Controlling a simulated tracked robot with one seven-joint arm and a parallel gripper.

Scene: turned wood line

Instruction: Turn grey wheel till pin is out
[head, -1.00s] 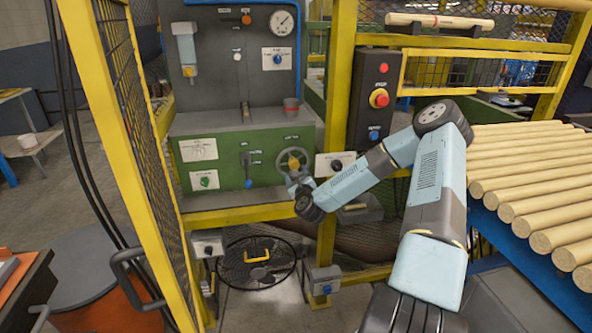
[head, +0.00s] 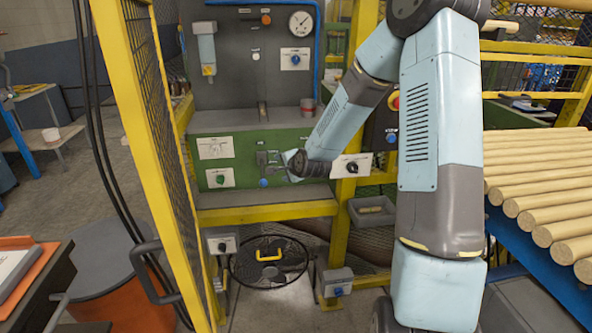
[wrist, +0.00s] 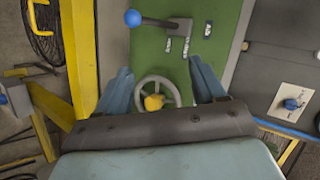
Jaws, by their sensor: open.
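The grey wheel (wrist: 176,91) has a yellow knob (wrist: 153,102) near its middle and sits on a green panel (wrist: 150,52). In the wrist view it lies between the two fingers of my gripper (wrist: 161,68), which are open and spread wide. I cannot tell whether they touch the rim. In the head view my gripper (head: 272,161) is in front of the green panel, and my own arm hides the wheel. I cannot make out the pin in either view.
A lever with a blue ball (wrist: 133,18) stands out beside the wheel. A green knob (head: 220,179) is at the panel's left. A yellow mesh guard (head: 142,130) stands to the left, and a conveyor of wooden rods (head: 540,190) to the right.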

